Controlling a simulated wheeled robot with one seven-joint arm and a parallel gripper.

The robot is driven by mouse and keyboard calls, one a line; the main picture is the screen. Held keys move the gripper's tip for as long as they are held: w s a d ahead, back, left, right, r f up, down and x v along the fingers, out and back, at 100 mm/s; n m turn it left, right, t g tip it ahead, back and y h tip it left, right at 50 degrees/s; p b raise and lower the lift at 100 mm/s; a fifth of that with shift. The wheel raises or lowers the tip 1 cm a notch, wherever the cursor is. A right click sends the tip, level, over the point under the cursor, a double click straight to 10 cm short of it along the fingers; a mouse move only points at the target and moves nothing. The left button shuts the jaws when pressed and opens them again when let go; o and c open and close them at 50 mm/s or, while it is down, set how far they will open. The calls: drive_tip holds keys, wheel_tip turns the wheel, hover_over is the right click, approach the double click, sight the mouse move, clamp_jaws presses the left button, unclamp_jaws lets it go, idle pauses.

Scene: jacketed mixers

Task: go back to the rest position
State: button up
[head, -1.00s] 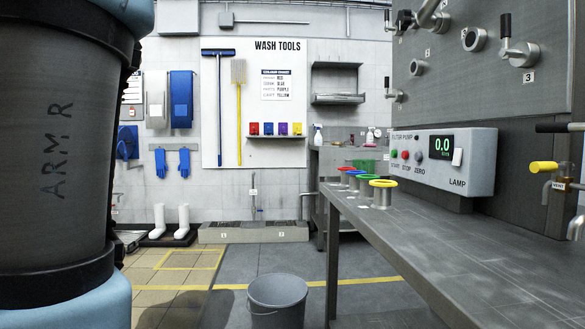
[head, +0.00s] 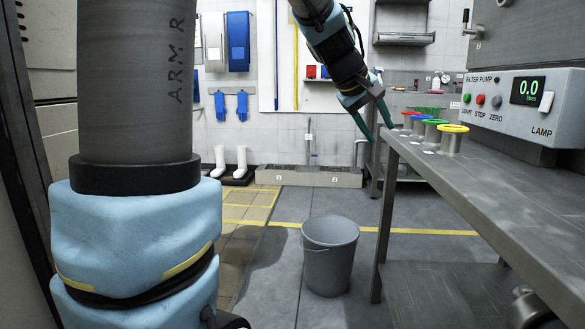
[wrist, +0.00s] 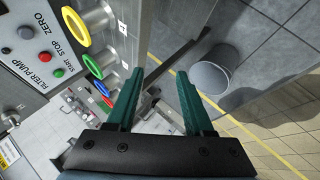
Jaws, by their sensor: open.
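My gripper (head: 378,133) hangs fingers-down from the upper middle of the head view, by the left end of the steel bench (head: 480,195). Its two teal fingers are apart, with nothing between them. In the wrist view my gripper (wrist: 160,72) is also open and empty, its fingers pointing up the picture. The row of colour-rimmed cups stands on the bench to its right; the yellow-rimmed cup (head: 451,140) is nearest the camera, and it also shows in the wrist view (wrist: 76,28). No cup is held.
A grey bucket (head: 329,262) stands on the floor left of the bench; the wrist view shows it too (wrist: 210,77). White boots (head: 241,163) and a low step (head: 310,177) lie along the back wall. The tiled floor left of the bucket is clear.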

drive_tip(key=s+a+f+m+g+y, duration=0.1)
drive_tip(key=s+a+f+y, duration=0.1)
drive_tip(key=s+a+f, duration=0.5)
drive_tip(key=s+a+f+m+g+y, duration=0.1)
drive_tip(key=s+a+f+y, duration=0.15)
drive_tip(key=a+f, duration=0.7)
drive_tip(key=s+a+f+m+g+y, duration=0.1)
drive_tip(key=s+a+f+g+y, duration=0.1)
drive_tip(key=s+a+f, duration=0.5)
wheel_tip(320, 180, up, 31)
drive_tip(key=w+a+p, duration=0.2)
drive_tip(key=p, duration=2.9)
drive_tip(key=shift+f, duration=0.15)
